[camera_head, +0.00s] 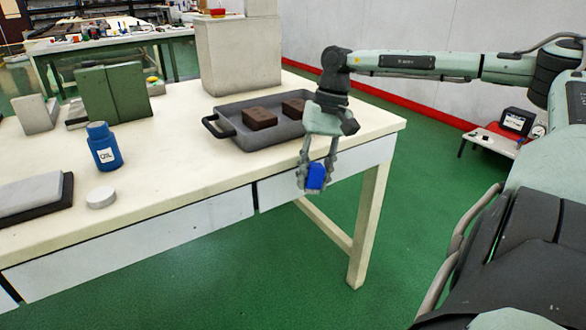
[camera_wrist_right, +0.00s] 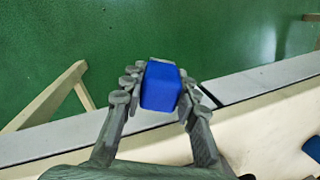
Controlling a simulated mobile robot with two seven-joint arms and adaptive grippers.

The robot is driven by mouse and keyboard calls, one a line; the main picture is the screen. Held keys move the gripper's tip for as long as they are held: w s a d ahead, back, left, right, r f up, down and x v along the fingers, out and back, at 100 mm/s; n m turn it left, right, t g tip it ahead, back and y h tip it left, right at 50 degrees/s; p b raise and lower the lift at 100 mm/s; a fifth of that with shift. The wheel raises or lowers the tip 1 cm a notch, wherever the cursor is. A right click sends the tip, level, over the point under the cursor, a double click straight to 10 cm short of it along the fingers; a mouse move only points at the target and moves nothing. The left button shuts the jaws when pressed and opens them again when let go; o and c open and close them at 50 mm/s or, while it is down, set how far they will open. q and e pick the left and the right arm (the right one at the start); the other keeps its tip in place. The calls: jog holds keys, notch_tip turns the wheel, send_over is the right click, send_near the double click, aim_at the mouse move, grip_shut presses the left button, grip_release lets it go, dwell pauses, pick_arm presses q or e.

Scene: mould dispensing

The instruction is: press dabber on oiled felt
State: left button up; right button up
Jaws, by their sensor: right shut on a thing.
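My right gripper (camera_head: 316,178) is shut on a blue block-like dabber (camera_head: 316,177). It holds the dabber in the air just off the table's front edge, near the right corner. In the right wrist view the dabber (camera_wrist_right: 160,86) sits between the fingers, with a pale strip at its far end. The oiled felt cannot be told for certain; a grey slab on a dark base (camera_head: 38,200) lies at the table's left. A blue bottle labelled OIL (camera_head: 104,148) stands behind it, with a white round cap (camera_head: 101,197) in front. My left gripper is not in view.
A dark tray (camera_head: 232,133) with brown blocks (camera_head: 260,118) lies at the table's right. Green mould halves (camera_head: 113,93) and a large grey block (camera_head: 239,55) stand behind. The table (camera_head: 170,185) is bare between cap and tray.

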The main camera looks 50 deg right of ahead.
jog(key=shift+s+d+f, duration=0.55)
jog(key=shift+s+f, duration=0.05)
jog(key=shift+s, duration=0.1)
jog(key=shift+s+f, duration=0.3)
jog(key=shift+f, duration=0.25)
jog(key=shift+f, duration=0.1)
jog(key=shift+s+a+f, duration=0.2)
jog(key=shift+s+f, duration=0.25)
jog(key=shift+f, duration=0.3)
jog(key=shift+a+f, duration=0.2)
jog(key=shift+f, duration=0.15)
